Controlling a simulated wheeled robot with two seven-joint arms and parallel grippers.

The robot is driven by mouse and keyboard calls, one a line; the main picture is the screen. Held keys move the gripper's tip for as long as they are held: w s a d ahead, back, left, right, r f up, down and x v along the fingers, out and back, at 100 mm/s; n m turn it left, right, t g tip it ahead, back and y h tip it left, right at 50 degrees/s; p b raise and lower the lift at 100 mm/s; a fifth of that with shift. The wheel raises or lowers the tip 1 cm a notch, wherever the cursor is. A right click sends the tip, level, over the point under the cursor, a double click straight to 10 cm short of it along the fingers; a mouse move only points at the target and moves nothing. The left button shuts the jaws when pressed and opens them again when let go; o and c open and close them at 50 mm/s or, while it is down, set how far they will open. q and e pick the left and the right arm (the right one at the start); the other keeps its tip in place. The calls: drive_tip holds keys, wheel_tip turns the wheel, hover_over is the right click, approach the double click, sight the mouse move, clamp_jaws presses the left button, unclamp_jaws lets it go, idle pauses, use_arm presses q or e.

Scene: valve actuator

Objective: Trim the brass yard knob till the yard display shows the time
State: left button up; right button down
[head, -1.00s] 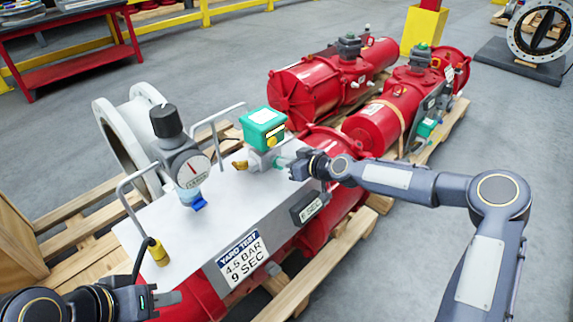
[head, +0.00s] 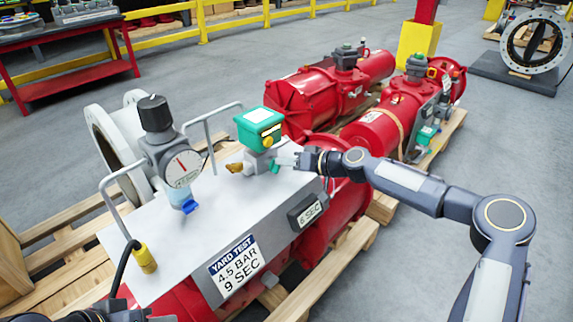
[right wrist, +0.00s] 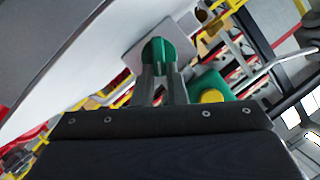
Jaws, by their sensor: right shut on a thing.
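The white yard plate (head: 190,240) on a red actuator carries a teal box (head: 259,127) with a yellow button on its front. A small brass-coloured part (head: 235,167) sticks out at the left of the grey block under the box. The yard display (head: 311,212) on the plate's right edge appears to read 6 SEC. My right gripper (head: 292,161) is at the right of the block; in the right wrist view its fingers (right wrist: 160,78) are shut on a green knob (right wrist: 158,50). My left gripper (head: 160,318) barely shows at the bottom edge.
A sign (head: 237,266) reads YARD TEST, 4.5 BAR, 9 SEC. A gauge (head: 183,167) with a black-topped regulator (head: 155,113) and metal handles stand on the plate. A yellow plug (head: 144,258) with a black cable is at front left. More red actuators (head: 300,95) lie behind.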

idle(0.3)
drive_tip(key=c, duration=1.5)
unclamp_jaws()
drive_tip(key=shift+o, duration=0.2)
drive_tip(key=v, duration=0.8)
drive_tip(key=shift+a, duration=0.1)
